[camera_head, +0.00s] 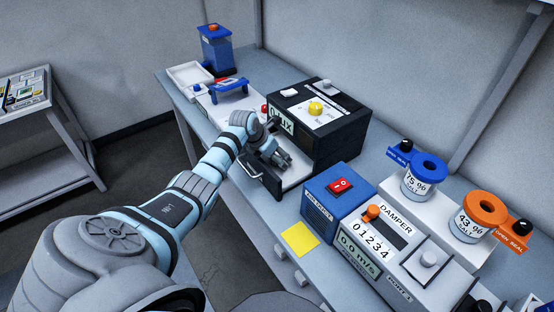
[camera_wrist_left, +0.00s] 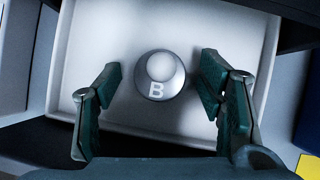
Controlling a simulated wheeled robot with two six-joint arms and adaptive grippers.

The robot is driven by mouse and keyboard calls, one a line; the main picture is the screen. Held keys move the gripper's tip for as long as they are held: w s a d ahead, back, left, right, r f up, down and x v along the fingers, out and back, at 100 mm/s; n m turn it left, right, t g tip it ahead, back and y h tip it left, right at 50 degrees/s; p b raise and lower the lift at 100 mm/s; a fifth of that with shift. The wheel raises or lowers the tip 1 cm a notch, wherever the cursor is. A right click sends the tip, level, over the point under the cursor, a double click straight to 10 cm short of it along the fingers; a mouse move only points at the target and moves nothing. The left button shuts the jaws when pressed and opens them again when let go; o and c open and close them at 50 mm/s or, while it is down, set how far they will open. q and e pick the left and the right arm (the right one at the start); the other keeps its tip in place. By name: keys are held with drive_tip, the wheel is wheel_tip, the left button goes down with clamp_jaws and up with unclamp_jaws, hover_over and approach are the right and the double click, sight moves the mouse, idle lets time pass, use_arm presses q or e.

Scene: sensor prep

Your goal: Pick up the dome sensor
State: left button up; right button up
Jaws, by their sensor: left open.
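The dome sensor (camera_wrist_left: 161,77), a round grey piece with a pale dome and a letter B, sits in a white tray (camera_wrist_left: 250,40) in the left wrist view. My left gripper (camera_head: 277,158) is open over this tray, which is pulled out from the front of a black box (camera_head: 338,136). In the wrist view its two dark green fingers stand either side of the sensor, with a gap on both sides. In the head view the gripper and arm hide the sensor. My right gripper is not in view.
A blue device with a red switch (camera_head: 340,186) and a damper unit (camera_head: 372,243) stand right of the tray. A yellow note (camera_head: 299,239) lies in front. Blue-lidded (camera_head: 424,175) and orange-lidded (camera_head: 481,217) salt jars stand farther right. A blue-handled white case (camera_head: 228,103) is left.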

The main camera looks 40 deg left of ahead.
use_arm(q)
drive_tip(key=c, duration=1.3)
drive_tip(key=shift+r, duration=0.1)
